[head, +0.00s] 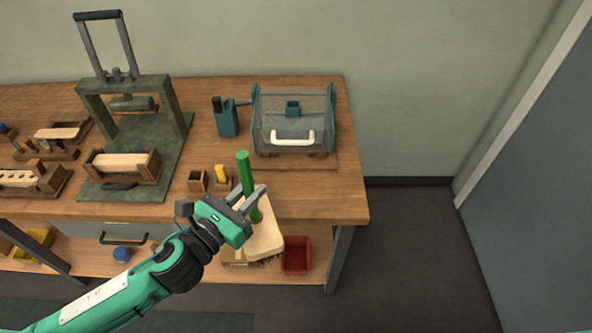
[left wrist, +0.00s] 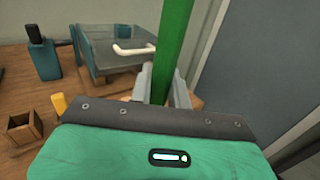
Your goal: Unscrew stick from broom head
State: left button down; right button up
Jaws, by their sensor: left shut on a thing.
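A green stick (head: 243,170) stands nearly upright, its lower end at the top of a pale wooden broom head (head: 264,240) with dark bristles below. The broom head is at the front edge of the workbench. My left gripper (head: 255,195) is shut on the green stick, its two grey fingers on either side of it above the broom head. In the left wrist view the stick (left wrist: 174,45) rises between the fingers (left wrist: 163,88). My right gripper is in neither view.
On the workbench (head: 320,200), a clear-fronted box with a white handle (head: 292,137) and a teal can (head: 227,118) stand behind the stick. Small wooden boxes (head: 198,181) are left of it. A press (head: 125,100) stands further left. A red bin (head: 297,255) is below.

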pick_arm(q)
jog(key=f+p+x, duration=0.3)
jog(key=x, duration=1.3)
jog(key=shift+f, duration=0.2)
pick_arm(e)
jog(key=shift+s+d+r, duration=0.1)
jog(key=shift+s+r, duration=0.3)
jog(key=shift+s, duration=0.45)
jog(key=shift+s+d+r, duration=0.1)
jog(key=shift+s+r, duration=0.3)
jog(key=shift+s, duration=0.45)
pick_arm(q)
jog(key=shift+d+f, duration=0.1)
jog(key=shift+f, duration=0.05)
jog(key=c, duration=1.3)
grip_release()
